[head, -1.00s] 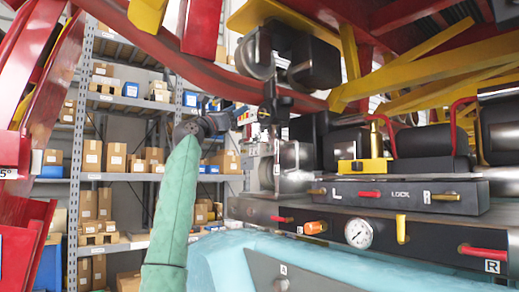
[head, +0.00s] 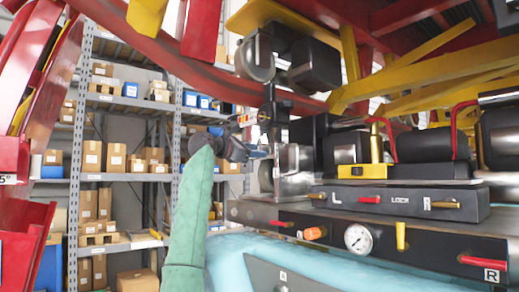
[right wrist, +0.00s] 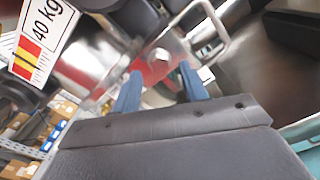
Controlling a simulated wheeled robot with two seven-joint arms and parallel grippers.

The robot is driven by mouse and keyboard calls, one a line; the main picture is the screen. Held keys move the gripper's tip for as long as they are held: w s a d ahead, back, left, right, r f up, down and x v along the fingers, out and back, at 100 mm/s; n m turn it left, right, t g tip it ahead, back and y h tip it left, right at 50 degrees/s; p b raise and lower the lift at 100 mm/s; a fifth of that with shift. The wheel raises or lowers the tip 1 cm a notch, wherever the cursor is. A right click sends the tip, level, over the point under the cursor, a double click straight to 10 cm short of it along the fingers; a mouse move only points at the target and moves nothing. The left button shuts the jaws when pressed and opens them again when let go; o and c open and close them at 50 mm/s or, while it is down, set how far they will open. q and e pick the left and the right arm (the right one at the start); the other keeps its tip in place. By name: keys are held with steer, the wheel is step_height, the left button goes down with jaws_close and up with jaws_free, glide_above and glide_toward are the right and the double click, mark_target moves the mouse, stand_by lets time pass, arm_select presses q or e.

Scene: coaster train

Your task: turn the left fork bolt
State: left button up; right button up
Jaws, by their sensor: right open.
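My right gripper (head: 262,153), on the green-sleeved arm, is open beside a grey metal bracket (head: 296,180) below the wheels. In the right wrist view its two blue fingers (right wrist: 162,86) are apart and empty. A pale bolt head (right wrist: 158,56) shows beyond and between the fingertips, on a metal plate. The bolt seems to be the left fork bolt, but I cannot make it out clearly in the head view. The fingers look short of it. My left gripper is not in view.
A lock panel (head: 400,201) marked L and R stands to the right of the bracket. A pressure gauge (head: 358,238) and several coloured handles line the rail below. Red and yellow beams hang overhead. A metal loop (right wrist: 212,30) and a 40 kg tag (right wrist: 42,38) are close to the gripper.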

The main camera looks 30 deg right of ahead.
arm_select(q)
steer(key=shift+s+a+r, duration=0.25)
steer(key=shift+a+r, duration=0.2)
arm_select(e)
steer(key=shift+w+d, duration=0.1)
steer(key=shift+d, duration=0.9)
jaws_close()
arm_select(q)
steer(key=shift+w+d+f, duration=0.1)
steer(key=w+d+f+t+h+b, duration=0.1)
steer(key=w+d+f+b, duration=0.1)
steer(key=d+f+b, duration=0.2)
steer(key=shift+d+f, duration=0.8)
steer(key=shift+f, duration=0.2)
arm_select(e)
steer(key=shift+f+m, duration=0.1)
steer(key=shift+m, duration=5.8)
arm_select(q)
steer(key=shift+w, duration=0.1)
